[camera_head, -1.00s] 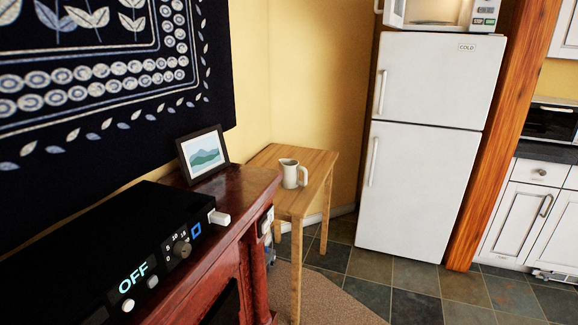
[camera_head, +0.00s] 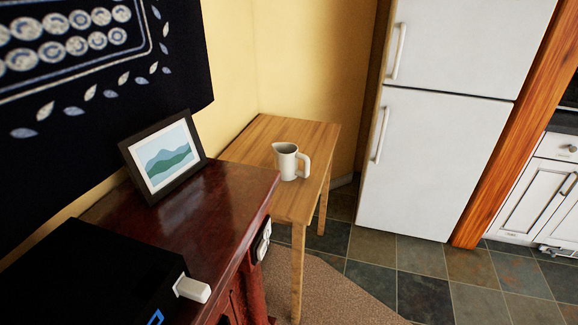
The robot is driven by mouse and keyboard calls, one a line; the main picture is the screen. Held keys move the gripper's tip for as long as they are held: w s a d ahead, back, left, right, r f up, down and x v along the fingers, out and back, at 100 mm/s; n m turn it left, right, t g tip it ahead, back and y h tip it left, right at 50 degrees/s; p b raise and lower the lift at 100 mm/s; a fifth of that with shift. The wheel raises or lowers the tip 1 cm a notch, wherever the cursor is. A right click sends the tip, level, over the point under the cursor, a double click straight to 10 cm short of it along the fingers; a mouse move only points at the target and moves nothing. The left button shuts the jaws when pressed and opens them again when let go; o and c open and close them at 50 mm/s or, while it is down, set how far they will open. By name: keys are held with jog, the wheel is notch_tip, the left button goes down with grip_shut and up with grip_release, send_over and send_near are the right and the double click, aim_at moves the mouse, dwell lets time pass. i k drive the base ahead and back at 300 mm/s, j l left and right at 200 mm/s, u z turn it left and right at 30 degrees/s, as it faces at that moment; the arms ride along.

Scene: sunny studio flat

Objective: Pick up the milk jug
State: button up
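The milk jug (camera_head: 286,162) is a small white jug with a pouring lip at its upper left and a handle on its right. It stands upright on a small light-wood table (camera_head: 258,143), at the middle of the picture. Nothing covers the jug. My gripper is not in view.
A dark red wooden cabinet (camera_head: 222,190) stands in front and left of the table, bearing a framed picture (camera_head: 165,158) and a black device (camera_head: 95,275). A white fridge (camera_head: 425,165) stands to the right. Tiled floor (camera_head: 400,270) lies open between fridge and table.

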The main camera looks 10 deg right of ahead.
aim_at(290, 163)
jog(key=i+l+u, duration=0.1)
jog(key=u, duration=0.25)
jog(key=i+l+u, duration=0.1)
jog(key=l+u, duration=0.15)
jog(key=u, duration=0.15)
jog(key=i+l+u, duration=0.2)
jog(key=l, duration=0.4)
jog(key=l+u, duration=0.2)
jog(key=l, duration=0.4)
jog(key=i+l+u, duration=0.2)
jog(key=l, duration=0.4)
jog(key=l+u, duration=0.15)
jog(key=l, duration=3.15)
